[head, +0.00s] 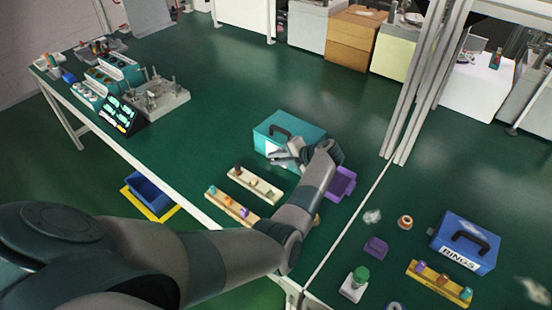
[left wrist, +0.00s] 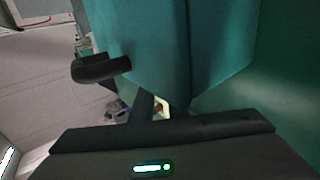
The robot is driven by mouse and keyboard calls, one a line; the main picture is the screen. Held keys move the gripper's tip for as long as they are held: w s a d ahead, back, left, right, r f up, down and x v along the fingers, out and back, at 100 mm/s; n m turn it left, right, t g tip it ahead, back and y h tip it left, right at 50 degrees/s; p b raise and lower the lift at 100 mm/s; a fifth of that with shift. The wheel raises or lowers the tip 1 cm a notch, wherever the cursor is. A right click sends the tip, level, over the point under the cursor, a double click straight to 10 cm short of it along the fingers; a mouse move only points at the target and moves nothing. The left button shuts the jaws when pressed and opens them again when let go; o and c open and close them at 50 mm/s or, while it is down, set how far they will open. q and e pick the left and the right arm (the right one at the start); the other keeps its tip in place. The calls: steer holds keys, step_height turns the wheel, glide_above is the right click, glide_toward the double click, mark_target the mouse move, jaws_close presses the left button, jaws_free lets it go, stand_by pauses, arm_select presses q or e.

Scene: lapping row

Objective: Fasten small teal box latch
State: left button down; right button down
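The small teal box (head: 305,127) stands closed on the green table, with a dark handle on its lid and a pale patch on its front. My left gripper (head: 280,156) is at the front of the box, very near or touching it. In the left wrist view the teal box (left wrist: 150,45) fills the upper middle, with its black handle (left wrist: 100,68) at left. A small pale and brown piece (left wrist: 162,107), perhaps the latch, shows beside a dark finger. The gripper's opening and the latch's state are hidden. My right gripper is not in view.
Two wooden strips with small pieces (head: 255,185) (head: 232,206) lie before the box. A purple bin (head: 341,184) is close on its right. A blue "RINGS" box (head: 464,242) stands on the right table. The table beyond the teal box is clear.

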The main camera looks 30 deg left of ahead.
arm_select(q)
steer(key=h+p, duration=0.2)
steer(key=p, duration=0.1)
steer(key=shift+a+r, duration=0.1)
steer(key=shift+r, duration=0.3)
steer(key=shift+a+r+h+p, duration=0.1)
steer(key=shift+r+h+p, duration=0.1)
steer(key=shift+h+p, duration=0.6)
steer(key=shift+w+a+h+p, duration=0.1)
steer(key=shift+a+h+p, duration=0.1)
steer(key=shift+h+p, duration=0.6)
steer(key=shift+a+h, duration=0.2)
steer(key=shift+h, duration=0.7)
steer(key=shift+a+f+g+h, duration=0.1)
steer(key=shift+g+h, duration=0.2)
steer(key=shift+h, duration=0.2)
steer(key=shift+a+h+b, duration=0.25)
steer(key=shift+h+b, duration=0.1)
steer(key=shift+h, duration=1.05)
